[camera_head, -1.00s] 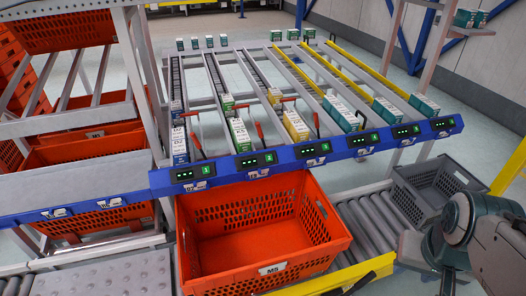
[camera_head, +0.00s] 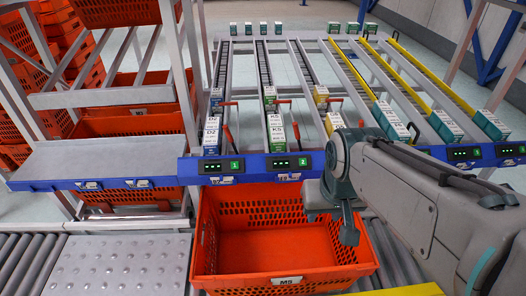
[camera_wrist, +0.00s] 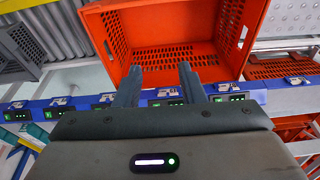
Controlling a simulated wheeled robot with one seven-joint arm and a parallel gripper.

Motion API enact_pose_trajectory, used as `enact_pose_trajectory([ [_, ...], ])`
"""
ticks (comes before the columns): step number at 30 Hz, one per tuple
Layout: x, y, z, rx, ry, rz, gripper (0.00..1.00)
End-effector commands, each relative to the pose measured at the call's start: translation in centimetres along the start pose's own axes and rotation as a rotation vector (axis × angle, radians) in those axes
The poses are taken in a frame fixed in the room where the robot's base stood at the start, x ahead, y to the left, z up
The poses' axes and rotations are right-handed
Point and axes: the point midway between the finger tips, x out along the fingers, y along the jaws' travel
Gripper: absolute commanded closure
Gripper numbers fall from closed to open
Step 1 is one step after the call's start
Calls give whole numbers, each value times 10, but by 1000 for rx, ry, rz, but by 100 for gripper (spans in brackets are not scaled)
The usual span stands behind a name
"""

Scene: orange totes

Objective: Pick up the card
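I cannot tell for sure which thing is the card. Small white and blue tags hang under the blue front rail of the rack, one of them a tag (camera_head: 222,180) below the left display. Cartons stand in the lanes above, including a blue-and-white carton (camera_head: 212,134) and a green-and-white carton (camera_head: 276,132). My gripper (camera_head: 333,222) hangs over the right part of the orange tote (camera_head: 288,281), in front of the rail. In the wrist view, its two fingers (camera_wrist: 159,86) are apart with nothing between them. The gripper is open and empty.
The blue rail (camera_head: 250,166) carries green-lit displays. A steel shelf (camera_head: 110,155) and a stack of orange totes stand at the left. Rollers (camera_head: 25,262) and a dimpled plate (camera_head: 118,265) lie in front. A grey crate (camera_wrist: 18,50) shows in the wrist view. The orange tote is empty.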

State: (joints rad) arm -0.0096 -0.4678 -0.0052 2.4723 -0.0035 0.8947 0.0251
Motion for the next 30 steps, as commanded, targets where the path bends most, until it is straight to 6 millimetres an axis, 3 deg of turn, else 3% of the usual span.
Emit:
enact_pose_trajectory([
  [8,8,-2,-74,7,-54,-18,64],
  [14,28,-4,-134,5,-97,-26,64],
  [23,81,-3,-218,8,-159,-22,64],
  [30,139,-4,-271,-2,-206,-11,64],
])
